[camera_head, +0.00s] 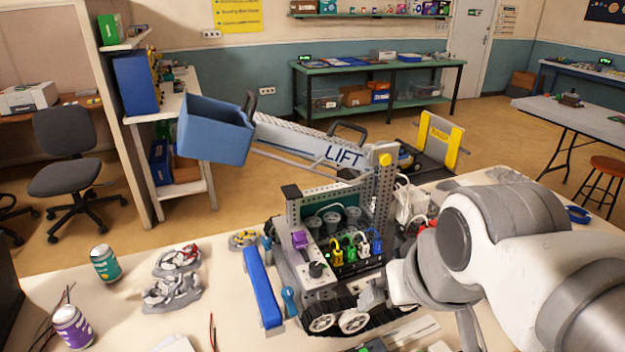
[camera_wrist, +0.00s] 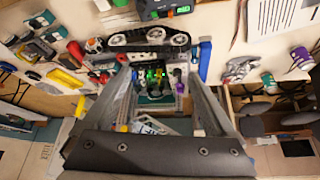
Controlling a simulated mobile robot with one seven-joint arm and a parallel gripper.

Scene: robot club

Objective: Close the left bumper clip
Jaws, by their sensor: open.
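A tracked robot (camera_head: 345,270) with a raised LIFT arm stands on the table; it also shows in the wrist view (camera_wrist: 148,40). A blue bumper bar (camera_head: 262,287) lies along its left side and shows at the right of the robot in the wrist view (camera_wrist: 205,60). Small blue clip-like parts sit near the bar's far end (camera_head: 267,243) and near end (camera_head: 290,301). I cannot tell which is the left clip or whether either is closed. My gripper (camera_wrist: 160,75) is open and empty, pointing toward the robot's coloured plugs (camera_wrist: 157,76). In the head view its fingers are not clear.
The blue bin (camera_head: 213,130) hangs at the end of the LIFT arm (camera_head: 310,142), above the table's far edge. A green can (camera_head: 105,264), a purple can (camera_head: 73,327) and grey-and-red parts (camera_head: 177,260) stand left of the bumper.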

